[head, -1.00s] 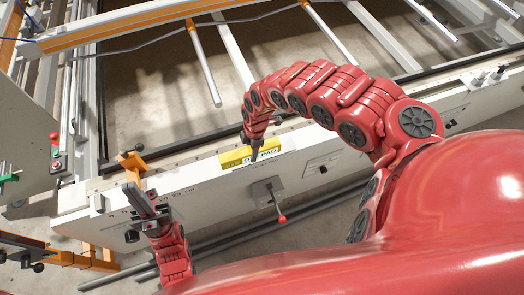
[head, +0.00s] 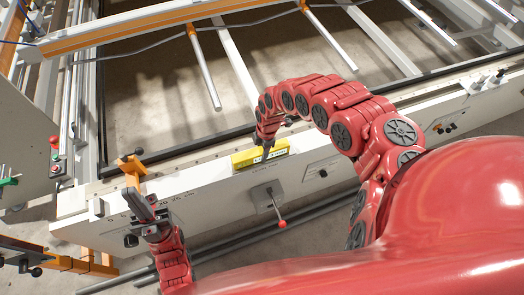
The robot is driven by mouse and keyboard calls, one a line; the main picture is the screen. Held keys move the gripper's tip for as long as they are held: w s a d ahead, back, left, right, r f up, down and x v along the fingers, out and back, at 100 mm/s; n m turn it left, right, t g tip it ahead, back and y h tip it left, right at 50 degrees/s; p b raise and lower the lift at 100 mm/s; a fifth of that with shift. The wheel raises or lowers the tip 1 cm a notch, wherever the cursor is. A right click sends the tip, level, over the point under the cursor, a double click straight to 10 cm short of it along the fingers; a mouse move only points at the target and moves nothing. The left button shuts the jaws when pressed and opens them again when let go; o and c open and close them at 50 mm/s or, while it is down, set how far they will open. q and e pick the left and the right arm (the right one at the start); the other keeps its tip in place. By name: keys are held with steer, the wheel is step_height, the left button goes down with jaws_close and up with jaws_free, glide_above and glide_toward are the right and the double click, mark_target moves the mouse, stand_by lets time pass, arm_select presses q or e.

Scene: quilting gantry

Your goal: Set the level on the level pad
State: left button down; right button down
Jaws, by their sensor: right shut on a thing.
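The level is a yellow bar (head: 246,159) at the top edge of the white front beam (head: 200,188), near the middle of the head view. My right gripper (head: 267,152) reaches down from above and is shut on it. The level lies along the beam and covers the spot of the pad label, so the level pad is hidden. I cannot tell whether the level touches the pad or hovers just above it. My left gripper (head: 143,208) is by the beam's left end, with nothing visible in it; its finger gap is unclear.
A lever with a red knob (head: 282,224) sticks out of the beam's front below the level. An orange clamp (head: 132,172) stands at the left end. Metal rails and orange-edged bars (head: 170,22) cross behind. A control box with buttons (head: 56,160) is at far left.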

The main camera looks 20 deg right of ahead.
steer(key=shift+f, duration=0.15)
steer(key=shift+c, duration=1.6)
jaws_free()
